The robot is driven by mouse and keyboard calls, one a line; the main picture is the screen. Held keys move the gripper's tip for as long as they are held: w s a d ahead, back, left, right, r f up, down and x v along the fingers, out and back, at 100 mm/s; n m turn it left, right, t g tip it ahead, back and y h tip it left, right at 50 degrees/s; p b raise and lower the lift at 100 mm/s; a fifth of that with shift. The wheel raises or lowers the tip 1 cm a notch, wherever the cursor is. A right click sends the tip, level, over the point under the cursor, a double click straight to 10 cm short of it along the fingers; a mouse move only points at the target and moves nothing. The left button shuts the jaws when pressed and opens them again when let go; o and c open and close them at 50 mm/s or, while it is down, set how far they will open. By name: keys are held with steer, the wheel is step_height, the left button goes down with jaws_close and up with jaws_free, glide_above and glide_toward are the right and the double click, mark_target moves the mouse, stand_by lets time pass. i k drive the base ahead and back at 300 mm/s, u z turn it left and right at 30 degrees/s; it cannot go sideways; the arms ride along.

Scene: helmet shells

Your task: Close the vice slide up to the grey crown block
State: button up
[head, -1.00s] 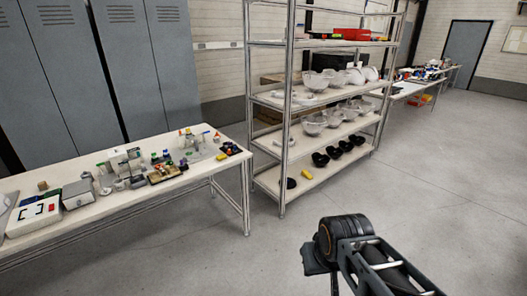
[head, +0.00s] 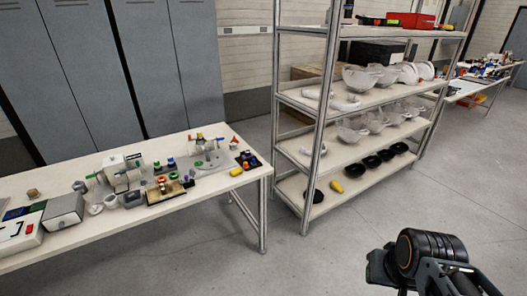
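The workbench (head: 215,205) at the left carries many small fixtures. A light grey plate (head: 212,166) with coloured knobs stands near its right end. A white and grey machine (head: 122,168) with a green part stands left of it. A small grey block-like piece (head: 133,199) sits in front of that machine. At this size I cannot tell which of these is the vice slide or the grey crown block, nor any gap between them. My arm shows at the lower right, away from the bench; no gripper fingers can be made out.
A tall metal shelf (head: 318,130) holding clear and white shells and black pads stands right of the bench. A yellow piece (head: 337,186) lies on its lowest board. Grey lockers (head: 165,70) stand behind the bench. The floor (head: 220,265) before the bench is clear.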

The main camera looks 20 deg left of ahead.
mark_target(252, 160)
steer(key=u, duration=0.3)
steer(key=i, duration=0.85)
steer(key=u, duration=1.3)
steer(key=i, duration=0.65)
steer(key=u, duration=0.65)
